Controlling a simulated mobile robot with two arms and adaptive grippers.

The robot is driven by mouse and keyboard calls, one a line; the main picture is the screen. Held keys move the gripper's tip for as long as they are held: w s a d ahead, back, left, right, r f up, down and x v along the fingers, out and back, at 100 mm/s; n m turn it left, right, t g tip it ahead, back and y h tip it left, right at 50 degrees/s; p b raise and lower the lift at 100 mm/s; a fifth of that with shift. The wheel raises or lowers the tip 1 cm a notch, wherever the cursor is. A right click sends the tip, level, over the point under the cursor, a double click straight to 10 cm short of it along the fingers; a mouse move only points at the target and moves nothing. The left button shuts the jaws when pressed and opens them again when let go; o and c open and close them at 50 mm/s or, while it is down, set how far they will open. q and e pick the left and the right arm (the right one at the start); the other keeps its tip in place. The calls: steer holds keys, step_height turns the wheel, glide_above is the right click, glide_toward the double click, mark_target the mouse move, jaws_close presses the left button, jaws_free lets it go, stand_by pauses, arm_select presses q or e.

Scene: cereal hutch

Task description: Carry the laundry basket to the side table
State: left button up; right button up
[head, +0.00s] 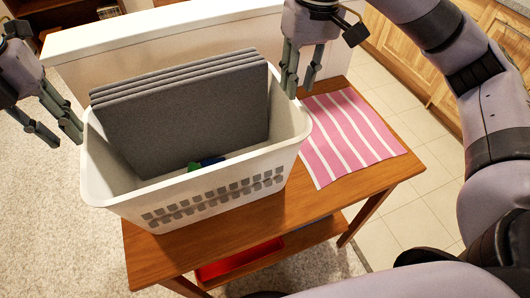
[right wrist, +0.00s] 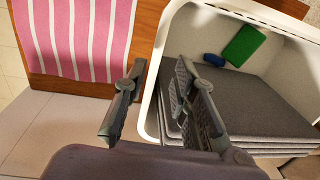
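The white laundry basket (head: 192,190) stands upright on the wooden side table (head: 158,258). Several grey folded panels (head: 185,115) lean inside it, with a small green item (head: 193,167) and a blue item (head: 212,161) on its floor. My left gripper (head: 54,130) is open and empty, just left of the basket's left rim. My right gripper (head: 300,88) is open at the basket's right end. In the right wrist view, its fingers (right wrist: 160,108) are apart on either side of the basket's rim (right wrist: 157,65), one outside and one over the inside; contact cannot be told.
A pink and white striped cloth (head: 350,135) lies on the table, right of the basket. A red tray (head: 242,258) sits on the lower shelf. A low white wall (head: 160,40) runs behind the table. Carpet (head: 50,225) lies left, tiled floor (head: 430,185) and wooden cabinets right.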

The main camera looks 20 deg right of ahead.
steer(key=shift+d+r, duration=0.1)
steer(key=shift+r, duration=0.75)
